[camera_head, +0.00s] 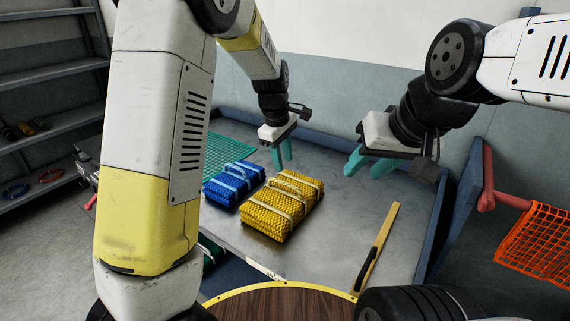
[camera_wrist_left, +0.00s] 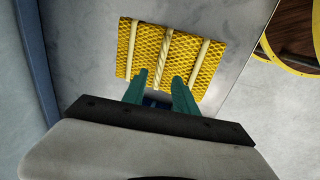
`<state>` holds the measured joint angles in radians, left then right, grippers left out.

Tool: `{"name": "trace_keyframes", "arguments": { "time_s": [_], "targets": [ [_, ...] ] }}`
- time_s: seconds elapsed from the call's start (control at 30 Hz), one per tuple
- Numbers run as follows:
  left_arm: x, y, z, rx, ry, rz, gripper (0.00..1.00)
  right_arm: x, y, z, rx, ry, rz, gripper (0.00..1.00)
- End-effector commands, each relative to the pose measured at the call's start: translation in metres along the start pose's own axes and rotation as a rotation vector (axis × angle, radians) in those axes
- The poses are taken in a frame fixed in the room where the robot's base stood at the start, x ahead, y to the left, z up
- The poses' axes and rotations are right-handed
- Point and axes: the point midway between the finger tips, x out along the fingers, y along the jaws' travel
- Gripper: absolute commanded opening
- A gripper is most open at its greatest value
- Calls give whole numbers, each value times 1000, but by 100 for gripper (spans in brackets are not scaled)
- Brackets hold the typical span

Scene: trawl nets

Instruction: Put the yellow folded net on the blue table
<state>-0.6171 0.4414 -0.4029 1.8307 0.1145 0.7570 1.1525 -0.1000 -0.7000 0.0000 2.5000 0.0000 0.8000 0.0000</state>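The yellow folded net (camera_head: 283,205) lies on a grey-topped table (camera_head: 330,235) with blue raised edges, bound by pale straps. It also shows in the left wrist view (camera_wrist_left: 170,55), just beyond my fingertips. My left gripper (camera_head: 282,156) is open and empty, above and behind the yellow net's far end; in the wrist view its teal fingertips (camera_wrist_left: 160,80) overlap the net's near edge, apart from each other. My right gripper (camera_head: 385,165) is open and empty, right of the net and above the table. I cannot make out a separate blue table.
A blue folded net (camera_head: 233,184) lies left of the yellow one. Green netting (camera_head: 225,150) lies behind it. A yellow ruler-like strip (camera_head: 377,245) with a black handle lies at the right. Orange netting (camera_head: 538,245) hangs from a red bar. Round wooden surface (camera_head: 285,303) stands in front.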

Motion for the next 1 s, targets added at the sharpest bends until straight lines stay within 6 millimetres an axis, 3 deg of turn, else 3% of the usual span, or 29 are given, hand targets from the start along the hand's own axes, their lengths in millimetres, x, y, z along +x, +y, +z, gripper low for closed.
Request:
{"name": "trace_keyframes", "arguments": {
  "time_s": [0.1,0.27,0.43,0.7,1.0],
  "targets": [
    [-19,0,0,1,0,1,34,0,0,0,0,0,0,38],
    [-33,-1,0,4,-2,2,34,0,0,0,0,0,0,38],
    [-62,-22,-6,75,-25,43,34,0,0,0,0,0,0,38],
    [-136,-100,-7,376,-22,187,34,0,0,0,0,0,0,38],
    [-186,-194,12,756,135,286,34,0,0,0,0,0,0,38]
  ]
}}
